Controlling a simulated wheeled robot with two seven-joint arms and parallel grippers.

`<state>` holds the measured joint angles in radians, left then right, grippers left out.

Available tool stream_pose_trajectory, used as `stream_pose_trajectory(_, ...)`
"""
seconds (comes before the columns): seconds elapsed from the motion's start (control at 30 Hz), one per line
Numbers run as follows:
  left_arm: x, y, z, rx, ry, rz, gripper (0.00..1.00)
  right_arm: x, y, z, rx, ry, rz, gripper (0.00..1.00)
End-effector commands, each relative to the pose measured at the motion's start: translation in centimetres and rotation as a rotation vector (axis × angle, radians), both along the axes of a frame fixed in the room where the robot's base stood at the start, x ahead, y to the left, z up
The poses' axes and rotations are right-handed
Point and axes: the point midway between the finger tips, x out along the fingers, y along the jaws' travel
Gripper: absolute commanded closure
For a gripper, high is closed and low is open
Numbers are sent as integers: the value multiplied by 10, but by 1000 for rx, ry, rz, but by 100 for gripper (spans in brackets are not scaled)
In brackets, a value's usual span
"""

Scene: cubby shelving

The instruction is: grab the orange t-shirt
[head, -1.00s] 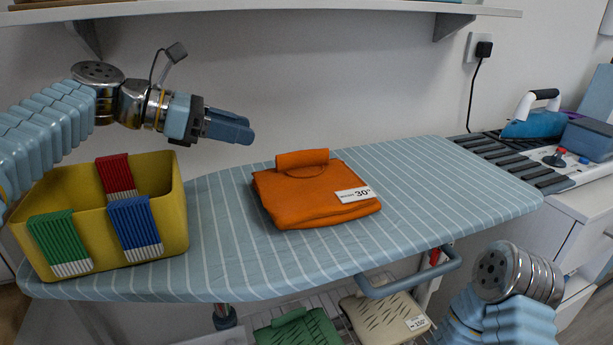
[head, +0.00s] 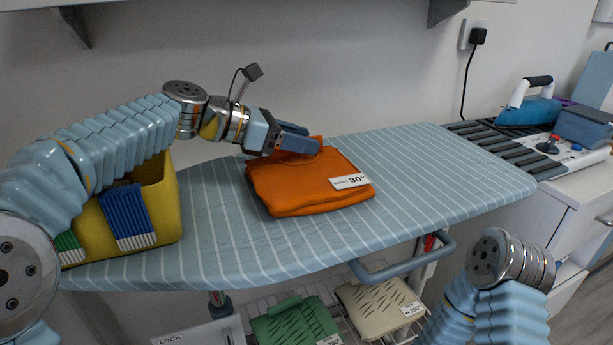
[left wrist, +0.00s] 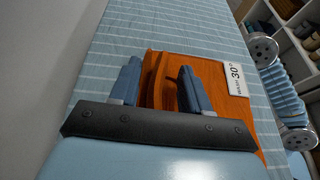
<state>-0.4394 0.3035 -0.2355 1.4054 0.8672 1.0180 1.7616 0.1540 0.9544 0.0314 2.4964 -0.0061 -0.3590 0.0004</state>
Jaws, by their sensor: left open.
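The folded orange t-shirt (head: 303,187) lies on the striped ironing board (head: 420,165), with a white "30" tag (head: 350,182) on its right side. Whether the fingers touch the cloth I cannot tell. My right arm shows at the lower right in the head view; its gripper is out of view.
A blue iron (head: 530,105) stands at the right. Green (head: 297,322) and cream (head: 378,305) folded clothes lie on a rack below. The board's right half is clear.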

Motion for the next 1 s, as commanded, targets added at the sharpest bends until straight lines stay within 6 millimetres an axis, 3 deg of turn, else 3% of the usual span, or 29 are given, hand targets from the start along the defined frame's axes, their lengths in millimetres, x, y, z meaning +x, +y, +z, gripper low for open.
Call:
stream_pose_trajectory(0.17, 0, 0, 0, 0, 0, 1, 55, 0, 0, 0, 0, 0, 0, 0)
stream_pose_trajectory(0.47, 0, 1, 0, 0, 0, 1, 100, 0, 0, 0, 0, 0, 0, 0)
stream_pose_trajectory(0.83, 0, 0, 3, -1, -2, 1, 100, 0, 0, 1, 0, 0, 0, 0)
stream_pose_trajectory(1.0, 0, 0, 18, -1, -4, 1, 100, 0, 0, 3, 0, 0, 0, 0)
